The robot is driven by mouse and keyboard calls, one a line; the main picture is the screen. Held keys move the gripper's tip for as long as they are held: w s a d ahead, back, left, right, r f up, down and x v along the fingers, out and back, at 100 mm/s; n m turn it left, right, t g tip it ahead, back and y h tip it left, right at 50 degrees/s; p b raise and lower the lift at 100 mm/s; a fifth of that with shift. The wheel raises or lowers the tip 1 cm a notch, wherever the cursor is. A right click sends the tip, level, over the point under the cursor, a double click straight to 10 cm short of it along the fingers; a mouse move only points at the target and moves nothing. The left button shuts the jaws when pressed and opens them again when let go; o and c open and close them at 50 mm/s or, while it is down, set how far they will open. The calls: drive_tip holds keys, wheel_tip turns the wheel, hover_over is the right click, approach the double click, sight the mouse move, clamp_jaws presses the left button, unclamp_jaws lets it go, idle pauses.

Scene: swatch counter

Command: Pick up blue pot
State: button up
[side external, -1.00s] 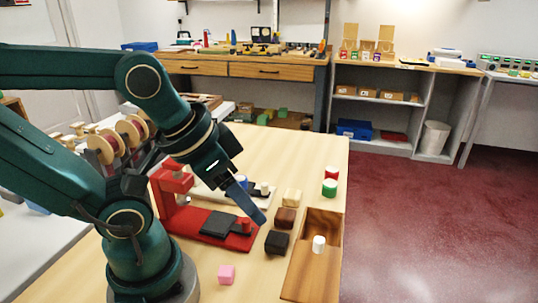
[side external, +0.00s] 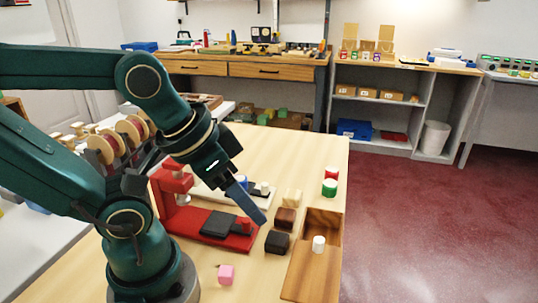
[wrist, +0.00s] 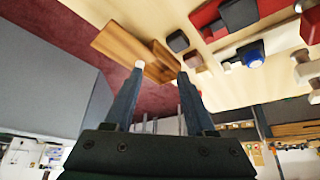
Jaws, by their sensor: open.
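The blue pot (wrist: 254,58) shows in the wrist view at the upper right, with a pale spot on its top, beside a dark pad. In the side view a small patch of blue (side external: 243,182) shows behind my gripper, mostly hidden by it. My gripper (wrist: 160,70) is open and empty, its two fingers well apart. In the side view my gripper (side external: 262,217) points down and to the right, above the table near the red stand and the dark blocks. It is apart from the blue pot.
A red stand (side external: 176,179) with a dark pad is beside my gripper. Black (side external: 278,242), brown (side external: 285,218) and cream (side external: 292,197) blocks stand close by. A wooden tray (side external: 300,278) holds a white pot (side external: 319,243). A pink block (side external: 226,274) is at the front.

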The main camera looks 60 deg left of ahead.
drive_tip(key=o, duration=0.3)
drive_tip(key=shift+o, duration=0.2)
drive_tip(key=m+g+y, duration=0.5)
drive_tip(key=m+y, duration=0.3)
drive_tip(key=m, duration=0.1)
approach(241, 180)
drive_tip(key=s+d+r, duration=0.2)
drive_tip(key=s+r, duration=0.2)
drive_tip(key=w+a+f+m+y, duration=0.1)
drive_tip(key=f+m, duration=0.1)
drive_tip(key=f, duration=0.1)
drive_tip(key=w+a+f+m+g+y, duration=0.1)
drive_tip(key=w+a+f+m+y, duration=0.1)
drive_tip(key=f+m, duration=0.1)
drive_tip(key=w+a+f+m+y, duration=0.1)
drive_tip(key=w+f+m+y, duration=0.1)
drive_tip(key=f, duration=0.1)
drive_tip(key=shift+w+a+f+m+g, duration=0.1)
drive_tip(key=shift+w+a+m+g, duration=0.05)
drive_tip(key=shift+a+m+g, duration=0.2)
drive_tip(key=shift+d+f, duration=0.1)
drive_tip(key=shift+f, duration=0.2)
drive_tip(key=shift+s+f+m+y, duration=0.15)
drive_tip(key=shift+s+m+y, duration=0.1)
drive_tip(key=shift+y, duration=0.05)
drive_tip(key=shift+x, duration=2.5)
